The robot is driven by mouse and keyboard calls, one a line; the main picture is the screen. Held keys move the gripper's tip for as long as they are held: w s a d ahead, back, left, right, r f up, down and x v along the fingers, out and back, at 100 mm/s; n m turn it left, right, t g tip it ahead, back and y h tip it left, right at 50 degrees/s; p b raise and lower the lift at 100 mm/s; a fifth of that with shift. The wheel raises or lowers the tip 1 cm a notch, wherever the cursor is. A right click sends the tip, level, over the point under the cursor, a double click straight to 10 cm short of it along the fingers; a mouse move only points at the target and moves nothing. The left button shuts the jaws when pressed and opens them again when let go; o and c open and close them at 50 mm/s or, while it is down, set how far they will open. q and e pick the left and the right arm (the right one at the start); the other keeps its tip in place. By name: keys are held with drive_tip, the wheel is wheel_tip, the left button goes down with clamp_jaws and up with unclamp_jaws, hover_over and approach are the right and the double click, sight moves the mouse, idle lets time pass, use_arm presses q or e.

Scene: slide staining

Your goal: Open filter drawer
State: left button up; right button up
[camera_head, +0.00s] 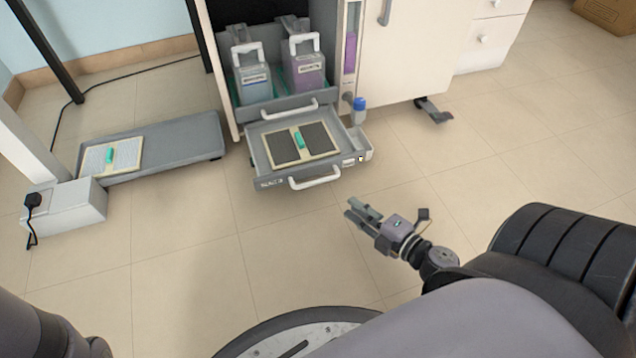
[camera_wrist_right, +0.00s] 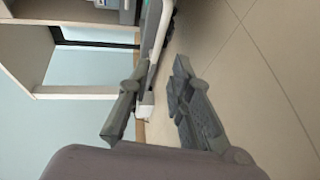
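The filter drawer (camera_head: 270,183) is pulled out at the bottom of the cabinet, with its white handle (camera_head: 314,180) at its front. A framed filter with dark panels and a green grip (camera_head: 299,140) lies inside it. My right gripper (camera_head: 358,209) is in front of the drawer, to the right of the handle and apart from it. In the right wrist view its two fingers (camera_wrist_right: 155,105) are spread with nothing between them. My left gripper is not in view; only part of my left arm shows at the lower left.
Above the drawer, another drawer (camera_head: 275,118) holds a grey and a purple container. A blue-capped bottle (camera_head: 359,110) stands at its right. A low grey platform (camera_head: 190,146) at left carries a pale filter panel (camera_head: 112,156). The floor before the drawer is clear.

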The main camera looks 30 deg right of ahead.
sight(318, 181)
drive_tip(key=b+x, duration=0.3)
drive_tip(key=x, duration=1.1)
drive_tip(key=shift+w+a, duration=0.1)
drive_tip(key=shift+w, duration=0.1)
drive_tip(key=shift+c, duration=0.5)
clamp_jaws()
drive_tip(key=shift+s, duration=0.15)
